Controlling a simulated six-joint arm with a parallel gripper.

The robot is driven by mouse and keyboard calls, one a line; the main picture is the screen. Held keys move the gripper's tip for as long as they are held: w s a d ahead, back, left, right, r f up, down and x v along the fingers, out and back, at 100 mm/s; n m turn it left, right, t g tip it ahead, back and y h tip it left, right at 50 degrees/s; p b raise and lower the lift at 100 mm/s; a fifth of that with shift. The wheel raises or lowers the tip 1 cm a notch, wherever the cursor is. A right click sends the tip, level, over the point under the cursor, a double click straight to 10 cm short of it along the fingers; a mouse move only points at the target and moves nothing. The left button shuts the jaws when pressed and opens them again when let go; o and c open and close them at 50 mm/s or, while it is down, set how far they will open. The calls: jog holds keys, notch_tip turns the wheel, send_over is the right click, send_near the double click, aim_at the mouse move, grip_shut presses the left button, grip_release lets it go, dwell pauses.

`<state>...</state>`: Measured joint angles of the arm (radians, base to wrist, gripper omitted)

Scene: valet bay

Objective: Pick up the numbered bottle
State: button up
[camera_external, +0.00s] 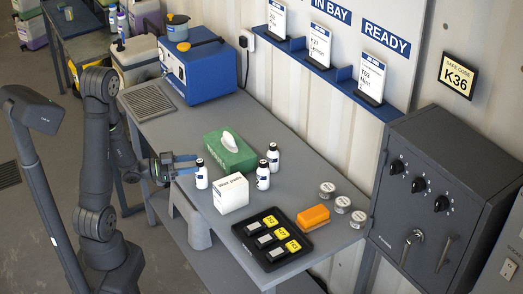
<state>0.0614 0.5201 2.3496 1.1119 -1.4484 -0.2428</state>
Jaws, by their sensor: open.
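Three small white bottles with dark caps and dark labels stand upright on the grey workbench (165,128). One bottle (201,177) is at the left, in front of the green tissue box. Another bottle (262,178) stands right of the white box, and a third bottle (272,157) is just behind it. Any number on their labels is too small to read. My gripper (196,163) is open, with its blue fingers pointing right at the left bottle's upper part. I cannot tell whether the fingers touch it.
A green tissue box (229,152) and white wax pads box (231,194) stand close to the bottles. A black tray (249,251) with yellow tags, an orange block (313,217) and several small round tins (327,189) lie to the right. A dark safe (445,190) borders the bench.

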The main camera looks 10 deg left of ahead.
aim_at(199, 161)
jog(key=shift+x, duration=1.75)
jog(key=shift+r, duration=0.1)
grip_shut()
